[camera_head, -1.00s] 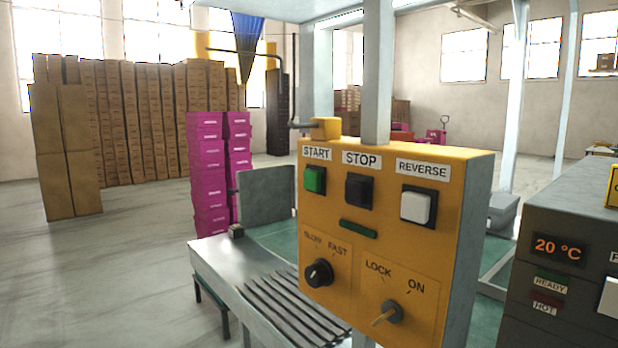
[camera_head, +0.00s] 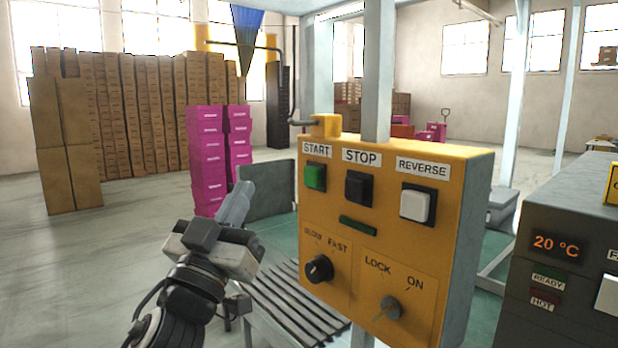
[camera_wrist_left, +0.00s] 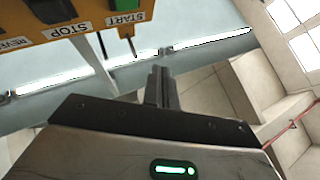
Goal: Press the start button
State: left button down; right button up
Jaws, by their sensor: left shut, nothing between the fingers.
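The yellow control box (camera_head: 447,228) stands upright at the centre right. The green start button (camera_head: 315,177) is at its upper left, under the START label. The black stop button (camera_head: 358,189) and white reverse button (camera_head: 416,205) are to its right. My left gripper (camera_head: 238,203) is shut and empty, left of the box and apart from the start button. In the left wrist view, the shut fingers (camera_wrist_left: 162,88) point towards the box, and the start button (camera_wrist_left: 127,4) shows at the top edge. My right gripper is not in view.
A speed knob (camera_head: 319,268) and a lock switch (camera_head: 388,307) are lower on the box. A roller conveyor (camera_head: 295,300) runs below it. A grey panel (camera_head: 238,191) stands behind my left gripper. A grey machine with a temperature display (camera_head: 557,248) is at right.

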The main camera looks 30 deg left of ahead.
aim_at(313, 177)
pick_arm(q)
jog(key=w+d, duration=0.3)
jog(key=w, duration=0.5)
jog(key=shift+d, duration=0.15)
jog(key=shift+w, duration=0.1)
dwell(1.9)
jog(key=shift+w+d+b, duration=0.2)
jog(key=shift+w+b, duration=0.15)
